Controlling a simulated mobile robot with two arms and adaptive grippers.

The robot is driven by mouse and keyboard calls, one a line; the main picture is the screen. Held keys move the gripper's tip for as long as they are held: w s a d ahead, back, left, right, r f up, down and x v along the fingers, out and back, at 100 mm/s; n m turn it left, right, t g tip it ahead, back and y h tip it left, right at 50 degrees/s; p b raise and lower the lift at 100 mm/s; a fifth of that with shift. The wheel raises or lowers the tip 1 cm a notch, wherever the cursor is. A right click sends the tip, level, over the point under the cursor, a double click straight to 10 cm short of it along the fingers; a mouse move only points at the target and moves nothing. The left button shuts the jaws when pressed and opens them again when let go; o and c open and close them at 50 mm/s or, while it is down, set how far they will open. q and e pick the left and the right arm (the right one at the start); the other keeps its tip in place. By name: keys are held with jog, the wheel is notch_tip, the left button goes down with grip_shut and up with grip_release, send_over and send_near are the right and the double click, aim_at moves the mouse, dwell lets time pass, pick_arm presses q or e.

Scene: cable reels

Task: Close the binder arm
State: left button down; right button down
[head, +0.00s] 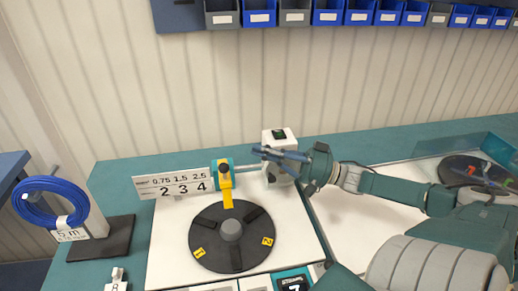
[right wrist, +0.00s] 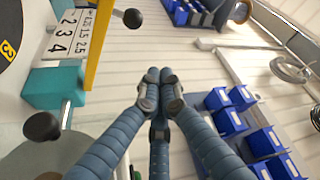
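The yellow binder arm (head: 226,187) extends from a teal block (head: 220,171) towards the dark round reel plate (head: 250,252). In the right wrist view the yellow arm (right wrist: 105,45) runs beside the teal block (right wrist: 52,88), with black ball knobs (right wrist: 132,18) near it. My right gripper (head: 262,151) points left, behind and to the right of the arm, near a white box with a dark display (head: 279,136). In the right wrist view its fingertips (right wrist: 158,76) are together with nothing between them. It appears apart from the yellow arm. My left gripper is not in view.
A blue cable coil (head: 40,207) on a stand is at the left. A white scale plate (head: 175,186) with numbers stands beside the block. Blue and grey bins (head: 328,13) hang on the wall. Another dark reel (head: 462,168) is at the far right.

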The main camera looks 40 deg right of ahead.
jog(key=x, duration=0.8)
jog(key=s+a+f, duration=0.1)
jog(key=s+a+f+p, duration=0.1)
jog(key=shift+s+f+p, duration=0.2)
jog(key=shift+s+p, duration=0.1)
jog(key=shift+s, duration=0.05)
notch_tip(320, 180, down, 5)
jog(key=s+a+n+y+b, duration=0.1)
jog(key=s+n+y+b, duration=0.2)
jog(key=n+b, duration=0.2)
jog(key=shift+a+f+n+b, duration=0.25)
jog(key=shift+a+n+b, duration=0.15)
jog(key=shift+n, duration=0.1)
jog(key=shift+g, duration=0.3)
